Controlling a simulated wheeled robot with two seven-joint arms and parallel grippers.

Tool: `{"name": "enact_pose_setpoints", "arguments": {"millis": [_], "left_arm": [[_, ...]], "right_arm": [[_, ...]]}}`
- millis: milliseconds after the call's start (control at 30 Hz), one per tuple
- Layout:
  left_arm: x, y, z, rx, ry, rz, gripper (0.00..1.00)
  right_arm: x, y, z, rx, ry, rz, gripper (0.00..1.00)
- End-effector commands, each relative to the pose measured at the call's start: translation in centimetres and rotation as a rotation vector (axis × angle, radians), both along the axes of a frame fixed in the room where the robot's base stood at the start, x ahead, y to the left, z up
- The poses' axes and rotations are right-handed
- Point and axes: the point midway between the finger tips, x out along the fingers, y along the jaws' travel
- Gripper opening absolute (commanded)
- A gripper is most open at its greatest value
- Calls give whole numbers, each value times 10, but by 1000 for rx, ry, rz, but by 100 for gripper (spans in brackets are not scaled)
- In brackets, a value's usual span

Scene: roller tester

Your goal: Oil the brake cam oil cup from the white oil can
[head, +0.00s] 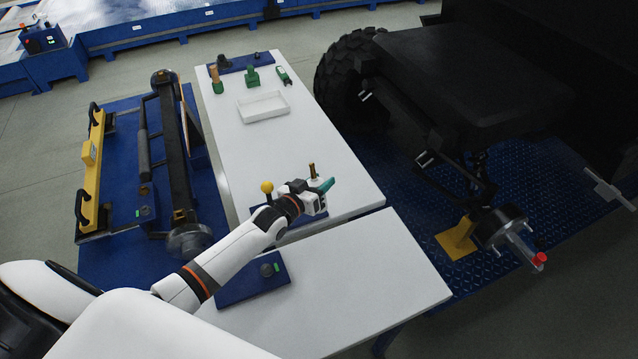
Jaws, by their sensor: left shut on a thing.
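My left gripper (322,193) is over the near part of the white bench, beside a blue base plate. It is shut on a small white thing with a brass spout (312,170), which looks like the white oil can; the hand hides most of it. A teal part shows at the hand's front. The hub (504,228) of the dark vehicle, with a red-tipped rod (539,259), is to the right, well away from the gripper. I cannot make out the brake cam oil cup at this size. My right gripper is not in view.
The white bench (345,168) holds a shallow white tray (263,107), green-based items at the back and a yellow-knobbed lever (267,188). A second white table (375,270) is mostly clear. A yellow stand (457,241) is by the hub. A dark axle (172,150) lies left.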

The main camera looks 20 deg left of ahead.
Motion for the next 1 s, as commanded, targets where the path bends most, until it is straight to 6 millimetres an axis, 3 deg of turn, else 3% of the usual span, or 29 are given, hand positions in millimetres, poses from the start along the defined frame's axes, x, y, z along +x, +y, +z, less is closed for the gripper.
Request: {"name": "enact_pose_setpoints", "arguments": {"millis": [367, 500, 767, 867, 1000], "left_arm": [[1, 0, 3, 37, -37, 0, 9], [0, -1, -1, 91, -86, 0, 9], [0, -1, 4, 86, -81, -1, 9], [-5, -8, 0, 83, -79, -8, 9], [-29, -38, -7, 76, -79, -31, 9]], "right_arm": [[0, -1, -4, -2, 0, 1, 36], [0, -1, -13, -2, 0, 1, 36], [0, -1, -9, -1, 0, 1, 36], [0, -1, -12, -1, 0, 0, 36], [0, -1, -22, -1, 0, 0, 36]]}}
